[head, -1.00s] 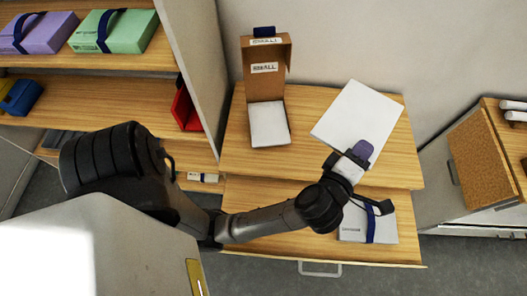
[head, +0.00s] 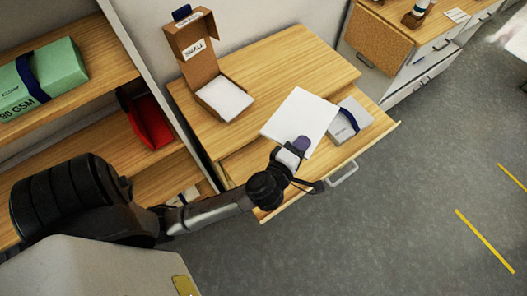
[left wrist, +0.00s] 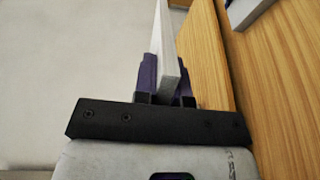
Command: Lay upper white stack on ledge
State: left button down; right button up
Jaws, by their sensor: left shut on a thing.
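A plain white stack (head: 300,118) of sheets is held flat at its near edge by my left gripper (head: 299,146). In the left wrist view the purple fingers (left wrist: 166,84) are shut on the stack, which shows edge-on as a thin white slab (left wrist: 166,50). In the head view the stack overlaps the front edge of the upper wooden top (head: 260,60) and part of the lower pulled-out wooden board (head: 245,160). I cannot tell whether it touches either. A pale packet with a blue band (head: 352,118) lies on the lower board, right of the stack. My right gripper is not in view.
An open brown box (head: 194,48) marked SMALL, with white paper (head: 225,97) in it, stands on the upper top. Its right part is bare. The lower board has a front handle (head: 343,174). Shelves at left hold a green packet (head: 42,77) and a red tray (head: 148,122).

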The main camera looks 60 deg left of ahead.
pick_arm(q)
jog(key=s+a+f+m+h+b, duration=0.1)
jog(key=s+a+f+m+h, duration=0.2)
jog(key=f, duration=0.5)
jog(key=s+a+f+m+h+b, duration=0.1)
jog(key=s+a+f+h, duration=0.2)
jog(key=f, duration=0.6)
jog(key=shift+w+d+f+b, duration=0.25)
jog(key=shift+w+f+b, duration=0.4)
jog(key=shift+f+b, duration=0.4)
jog(key=shift+w+d+f+b, duration=0.25)
jog(key=shift+w+f+b, duration=0.45)
jog(key=shift+f+b, duration=0.35)
jog(key=shift+w+d+f+b, duration=0.25)
jog(key=shift+w+f+b, duration=0.4)
jog(key=shift+f+b, duration=0.4)
jog(key=shift+w+f+b, duration=0.6)
jog(key=shift+f+b, duration=0.1)
jog(key=shift+f, duration=0.25)
jog(key=shift+w+f+b, duration=0.6)
jog(key=shift+f+b, duration=0.05)
jog(key=shift+f, duration=0.3)
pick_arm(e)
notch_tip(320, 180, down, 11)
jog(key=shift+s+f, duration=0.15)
pick_arm(q)
jog(key=shift+f, duration=0.1)
jog(key=c, duration=1.1)
grip_release()
jog(key=shift+o, duration=0.4)
